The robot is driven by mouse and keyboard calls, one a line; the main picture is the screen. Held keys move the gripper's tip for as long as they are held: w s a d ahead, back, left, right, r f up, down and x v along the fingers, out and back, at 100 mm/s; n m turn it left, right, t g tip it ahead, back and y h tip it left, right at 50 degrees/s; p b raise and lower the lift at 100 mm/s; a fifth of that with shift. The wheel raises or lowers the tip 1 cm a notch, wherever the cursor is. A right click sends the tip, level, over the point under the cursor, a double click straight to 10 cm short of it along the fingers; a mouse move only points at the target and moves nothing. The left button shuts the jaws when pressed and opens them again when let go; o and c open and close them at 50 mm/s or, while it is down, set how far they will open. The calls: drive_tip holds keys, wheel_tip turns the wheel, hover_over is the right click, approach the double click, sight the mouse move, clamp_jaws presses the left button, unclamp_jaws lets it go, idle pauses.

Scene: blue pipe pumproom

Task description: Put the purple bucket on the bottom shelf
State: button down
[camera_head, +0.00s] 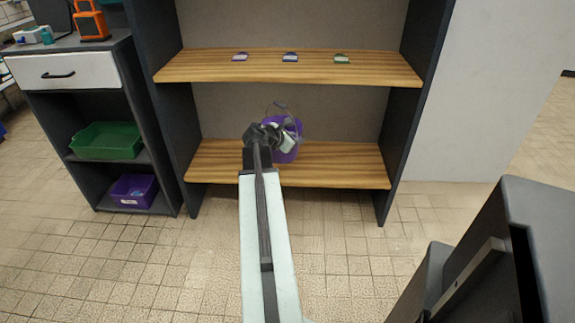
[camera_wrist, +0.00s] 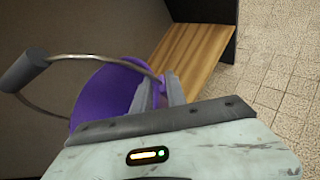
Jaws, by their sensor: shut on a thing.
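The purple bucket (camera_head: 286,152) is at the bottom shelf (camera_head: 340,165) of the wooden-shelved rack in the head view, just beyond the end of my arm. My gripper (camera_head: 283,137) is shut on the bucket. In the wrist view the purple bucket (camera_wrist: 103,95) lies against my gripper (camera_wrist: 168,90), with the fingers at its rim. Its wire handle with a dark grip (camera_wrist: 22,70) stands out to the left. The bottom shelf (camera_wrist: 195,50) runs behind it. I cannot tell whether the bucket's base touches the shelf, as my arm and gripper hide part of it.
Dark side panels (camera_head: 408,120) bound the rack. A cabinet at left holds a green bin (camera_head: 107,141) and a purple bin (camera_head: 134,190). The bottom shelf is bare on both sides of the bucket.

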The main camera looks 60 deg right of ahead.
wheel_tip(320, 180, down, 11)
drive_tip(key=b, duration=0.9)
drive_tip(key=w+d+f+b, duration=0.2)
drive_tip(key=w+d, duration=0.1)
drive_tip(key=d, duration=0.3)
drive_tip(key=w+d+f+b, duration=0.2)
drive_tip(key=w+d+f, duration=0.1)
drive_tip(key=d, duration=0.4)
drive_tip(key=shift+w+d, duration=0.3)
drive_tip(key=shift+w, duration=0.2)
drive_tip(key=c, duration=1.8)
unclamp_jaws()
drive_tip(key=shift+f+b, duration=0.15)
drive_tip(key=shift+b, duration=0.25)
drive_tip(key=o, duration=0.5)
drive_tip(key=shift+c, duration=0.2)
